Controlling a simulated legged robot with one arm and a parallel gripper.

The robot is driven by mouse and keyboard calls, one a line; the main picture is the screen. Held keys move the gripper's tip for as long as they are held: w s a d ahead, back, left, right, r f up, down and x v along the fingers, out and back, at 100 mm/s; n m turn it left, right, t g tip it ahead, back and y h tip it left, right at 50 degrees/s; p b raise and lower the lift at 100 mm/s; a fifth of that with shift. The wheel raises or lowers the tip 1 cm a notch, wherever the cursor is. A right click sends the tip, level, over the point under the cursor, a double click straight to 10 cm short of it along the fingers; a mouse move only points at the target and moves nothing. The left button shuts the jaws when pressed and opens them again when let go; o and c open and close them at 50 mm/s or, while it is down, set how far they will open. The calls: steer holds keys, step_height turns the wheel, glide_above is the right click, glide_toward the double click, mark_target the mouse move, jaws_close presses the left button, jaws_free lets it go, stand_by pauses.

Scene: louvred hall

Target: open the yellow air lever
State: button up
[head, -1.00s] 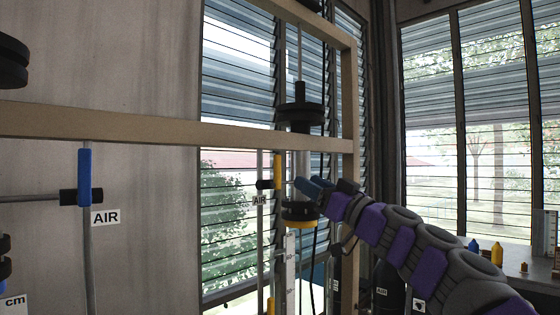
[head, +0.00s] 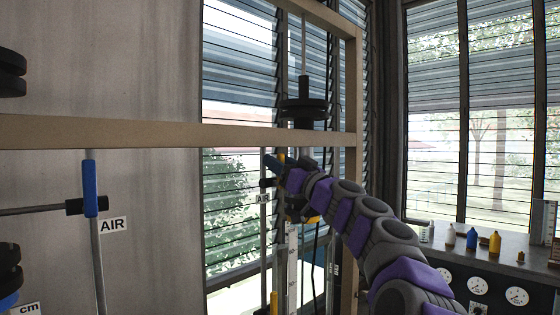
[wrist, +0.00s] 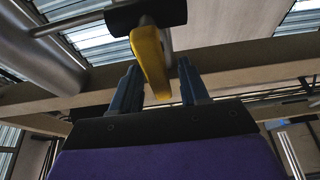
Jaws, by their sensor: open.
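The yellow air lever (wrist: 150,62) hangs from a black valve body (wrist: 145,13) in the wrist view. In the head view only a bit of the yellow lever (head: 282,158) shows beside my fingers, above a white AIR label (head: 262,198). My gripper (wrist: 158,66) is open, with one blue finger on each side of the lever's lower end. I see gaps on both sides, so it is not gripped. In the head view my gripper (head: 271,165) is at the valve and partly covers it.
A blue lever (head: 90,188) with its own AIR label (head: 113,225) is on a pipe at the left. A wooden beam (head: 180,133) crosses above my gripper. Black weights (head: 303,108) stand just behind. Bottles (head: 472,238) stand on a bench at the right.

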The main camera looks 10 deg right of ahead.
steer(key=shift+c, duration=0.2)
jaws_close()
stand_by(0.5)
